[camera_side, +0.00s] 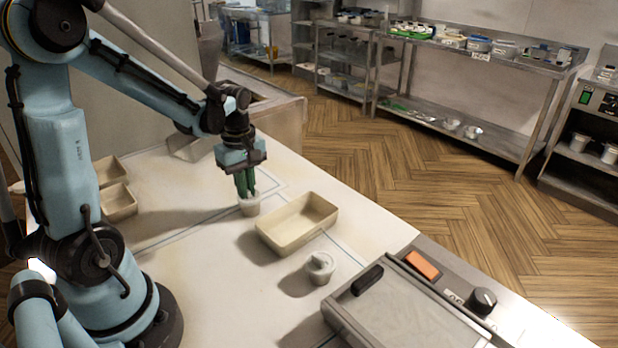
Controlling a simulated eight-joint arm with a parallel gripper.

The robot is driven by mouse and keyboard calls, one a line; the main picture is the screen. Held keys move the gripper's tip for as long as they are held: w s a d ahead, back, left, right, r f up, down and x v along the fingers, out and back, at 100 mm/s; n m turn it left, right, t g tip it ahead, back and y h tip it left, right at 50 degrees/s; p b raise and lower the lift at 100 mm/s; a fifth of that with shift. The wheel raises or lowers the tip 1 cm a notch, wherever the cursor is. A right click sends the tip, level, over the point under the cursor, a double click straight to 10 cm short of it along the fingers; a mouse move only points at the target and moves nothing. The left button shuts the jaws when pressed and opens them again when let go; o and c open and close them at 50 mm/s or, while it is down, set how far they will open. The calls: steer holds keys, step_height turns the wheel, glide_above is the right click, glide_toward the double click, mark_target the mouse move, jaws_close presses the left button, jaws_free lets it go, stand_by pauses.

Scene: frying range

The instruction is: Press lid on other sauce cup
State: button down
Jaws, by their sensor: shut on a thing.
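A small whitish sauce cup (249,208) stands on the white worktop directly below my gripper, left of the beige tray. My gripper (247,192) points straight down, its green fingers close together at the cup's top. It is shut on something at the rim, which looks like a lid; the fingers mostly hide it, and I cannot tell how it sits. A second sauce cup (320,271) stands upright nearer the camera, apart from my gripper. Its top looks pale and grey, and I cannot tell clearly whether that is a lid.
An empty beige tray (285,240) lies between the two cups. A machine with a flat grey plate (405,305), an orange switch (422,265) and a dark knob (483,301) stands at front right. Beige bins (118,202) are at left. The worktop between is clear.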

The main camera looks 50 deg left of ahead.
stand_by(0.3)
steer(key=c, duration=1.1)
jaws_free()
steer(key=shift+o, duration=0.2)
steer(key=o, duration=0.4)
steer(key=shift+r, duration=0.1)
steer(key=shift+r, duration=3.4)
steer(key=shift+c, duration=0.3)
jaws_close()
